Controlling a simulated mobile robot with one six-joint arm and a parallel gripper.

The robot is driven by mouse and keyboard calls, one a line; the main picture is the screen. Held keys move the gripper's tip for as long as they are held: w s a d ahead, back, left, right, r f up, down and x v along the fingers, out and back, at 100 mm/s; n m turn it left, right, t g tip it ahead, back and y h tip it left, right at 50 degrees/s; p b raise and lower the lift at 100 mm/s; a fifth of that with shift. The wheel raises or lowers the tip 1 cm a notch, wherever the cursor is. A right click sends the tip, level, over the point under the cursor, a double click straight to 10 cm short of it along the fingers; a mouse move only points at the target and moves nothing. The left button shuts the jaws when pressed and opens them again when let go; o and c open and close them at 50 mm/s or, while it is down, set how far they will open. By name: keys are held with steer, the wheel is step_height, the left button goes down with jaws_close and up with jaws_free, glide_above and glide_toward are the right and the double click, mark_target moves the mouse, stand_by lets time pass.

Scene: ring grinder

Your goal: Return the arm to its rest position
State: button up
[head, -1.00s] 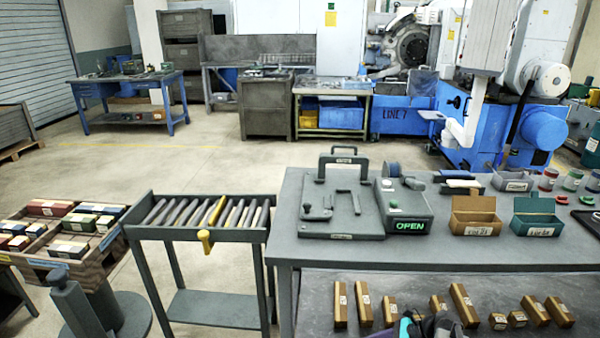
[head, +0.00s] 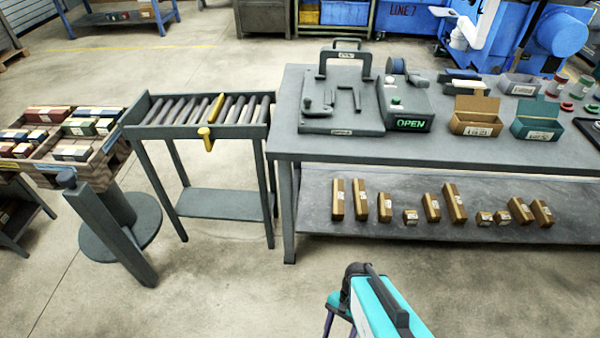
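My teal and dark arm (head: 378,305) shows at the bottom edge of the head view, low in front of the bench and over the bare floor. At its left end, a small teal part with two thin dark purple prongs looks like my gripper (head: 339,322). The bottom edge cuts off its tips, so I cannot tell whether it is open or shut. I see nothing held in the visible part, and it appears apart from the bench.
The grey workbench (head: 430,150) carries a fixture, a box lit OPEN (head: 410,123) and open cartons. Its lower shelf (head: 380,225) holds several small brown boxes. A roller stand (head: 195,125) and a post with a round base (head: 120,235) stand left. The floor before the bench is clear.

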steer(key=shift+w+d+f+n+t+h, duration=0.15)
steer(key=shift+d+n+h, duration=0.25)
steer(key=shift+d+n, duration=0.65)
steer(key=shift+d+f+n+t+h, duration=0.1)
steer(key=shift+d+f+n+h, duration=0.4)
steer(key=shift+n, duration=1.05)
steer(key=shift+w+d+n+t+h, duration=0.15)
steer(key=shift+d+n+h, duration=0.15)
steer(key=shift+d+n, duration=0.8)
steer(key=shift+s+a, duration=0.1)
steer(key=shift+a, duration=0.1)
steer(key=c, duration=0.6)
steer(key=shift+d, duration=0.1)
